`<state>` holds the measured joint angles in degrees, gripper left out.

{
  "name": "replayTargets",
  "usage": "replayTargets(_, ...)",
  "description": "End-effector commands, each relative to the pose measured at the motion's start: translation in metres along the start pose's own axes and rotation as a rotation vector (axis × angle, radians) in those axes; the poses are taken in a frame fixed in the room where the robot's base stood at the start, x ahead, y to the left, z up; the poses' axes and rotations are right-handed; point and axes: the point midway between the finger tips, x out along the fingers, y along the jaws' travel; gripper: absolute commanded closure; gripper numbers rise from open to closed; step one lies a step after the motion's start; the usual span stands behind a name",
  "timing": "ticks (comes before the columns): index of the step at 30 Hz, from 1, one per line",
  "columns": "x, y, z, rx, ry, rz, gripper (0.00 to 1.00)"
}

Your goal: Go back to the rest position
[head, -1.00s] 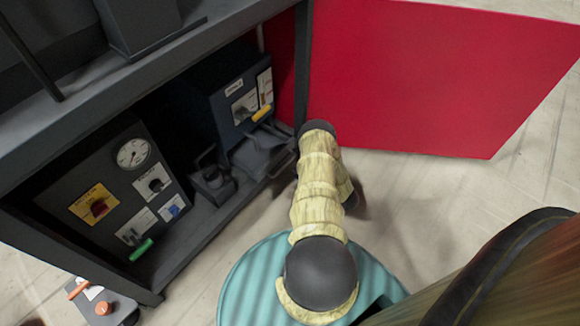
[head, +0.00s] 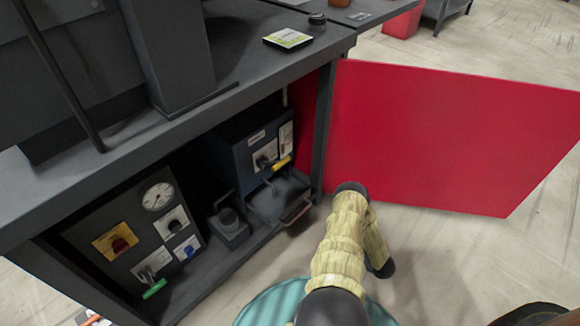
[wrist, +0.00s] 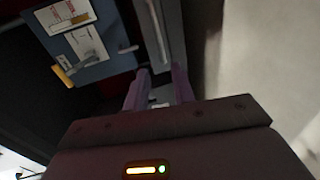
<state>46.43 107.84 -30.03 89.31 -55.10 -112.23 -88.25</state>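My gripper (wrist: 158,88) shows in the wrist view with its two purple fingers apart. I see nothing held between them. It points toward the lower shelf area, near a blue-grey control box (wrist: 105,48) with white labels and a yellow handle. In the head view my arm, in a pale yellow sleeve, reaches from the bottom middle toward the space between the bench's right leg and the red panel. My gripper cannot be made out there; the arm hides it.
A dark bench (head: 165,130) with control boxes (head: 135,240) underneath stands at left. A red panel (head: 450,135) stands out from its right end. A teal ribbed drum (head: 265,305) is at the bottom.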

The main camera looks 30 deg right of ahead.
Motion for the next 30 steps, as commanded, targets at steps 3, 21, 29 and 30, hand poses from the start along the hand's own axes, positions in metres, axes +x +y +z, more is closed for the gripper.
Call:
replayTargets(3, 0.000, 0.000, 0.000, 0.000, 0.000, 0.000, 0.75)
replayTargets(21, 0.088, 0.127, 0.073, 0.165, -0.235, -0.214, 0.75)
replayTargets(29, 0.126, 0.218, 0.077, 0.366, -0.407, -0.290, 0.75)
replayTargets(30, 0.130, 0.232, 0.074, 0.402, -0.431, -0.300, 0.75)
